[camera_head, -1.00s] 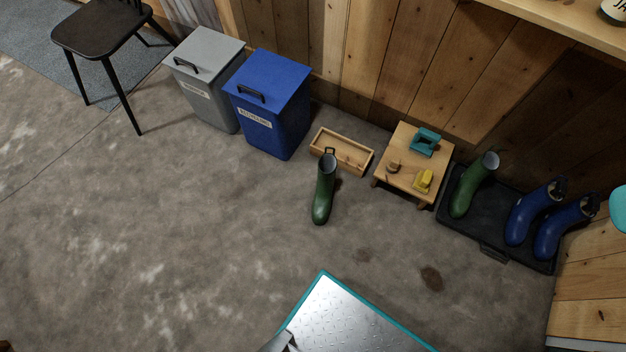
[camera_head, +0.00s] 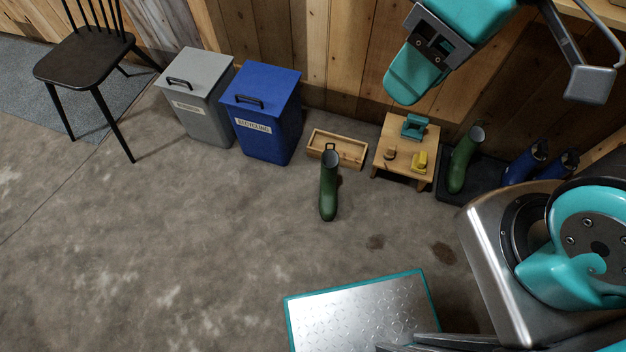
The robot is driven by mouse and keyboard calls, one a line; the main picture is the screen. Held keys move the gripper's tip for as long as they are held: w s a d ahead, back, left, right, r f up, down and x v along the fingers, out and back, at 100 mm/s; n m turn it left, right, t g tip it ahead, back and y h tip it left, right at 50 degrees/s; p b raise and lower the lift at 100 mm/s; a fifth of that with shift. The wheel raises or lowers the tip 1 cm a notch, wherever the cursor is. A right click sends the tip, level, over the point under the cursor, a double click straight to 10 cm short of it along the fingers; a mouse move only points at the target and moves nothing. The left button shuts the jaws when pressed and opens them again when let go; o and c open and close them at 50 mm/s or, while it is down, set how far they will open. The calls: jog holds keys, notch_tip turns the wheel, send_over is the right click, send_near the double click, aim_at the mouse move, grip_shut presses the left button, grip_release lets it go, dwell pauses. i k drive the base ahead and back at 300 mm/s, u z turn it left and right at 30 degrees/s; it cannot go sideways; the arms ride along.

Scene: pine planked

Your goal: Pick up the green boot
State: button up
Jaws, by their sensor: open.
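A green boot (camera_head: 328,190) stands alone on the concrete floor in the head view, in front of a low wooden box. Another green boot (camera_head: 462,165) stands on a black tray at the right, beside blue boots. My gripper (camera_head: 590,84) appears only in part at the upper right, near the camera; a grey finger shows, and the rest is cut off by the frame. It is open, with nothing seen in it, and is well apart from both green boots. Both green boots show almost whole.
Behind the lone boot are the wooden box (camera_head: 350,160), a small table (camera_head: 392,172) with small items, a blue recycling bin (camera_head: 265,120) and a grey bin (camera_head: 200,112). A chair (camera_head: 84,58) is at left. Floor left of and before the boot is clear.

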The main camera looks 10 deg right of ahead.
aim_at(327, 201)
jog(key=u, duration=0.55)
jog(key=k, duration=0.65)
jog(key=u, duration=0.7)
jog(key=i, duration=0.7)
jog(key=z, duration=0.6)
jog(key=i, duration=0.6)
jog(key=z, duration=0.5)
